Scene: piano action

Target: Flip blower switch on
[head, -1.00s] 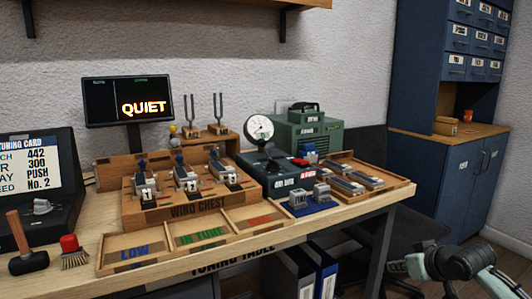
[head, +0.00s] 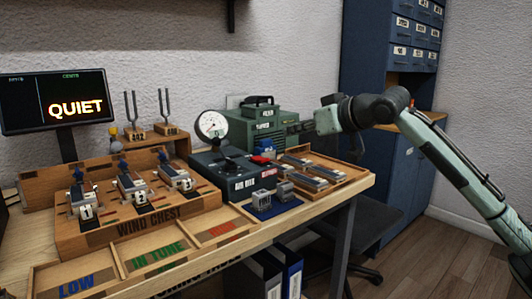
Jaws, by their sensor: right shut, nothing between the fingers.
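The green blower box (head: 268,122) stands at the back of the table, with a handle on top. In front of it is a dark control box (head: 228,176) with a round gauge (head: 211,125) and a red switch-like part (head: 262,160) on top. I cannot tell which way the red part is set. My right gripper (head: 304,127) is shut and empty. It points left, just right of the green box in the picture, above and right of the red part and apart from it. My left gripper is out of view.
The wind chest (head: 140,212) with several numbered units is to the left. A tray of grey blocks (head: 345,171) lies under my right gripper. A blue mat (head: 270,209) with metal blocks is in front. A screen (head: 30,104) reads QUIET.

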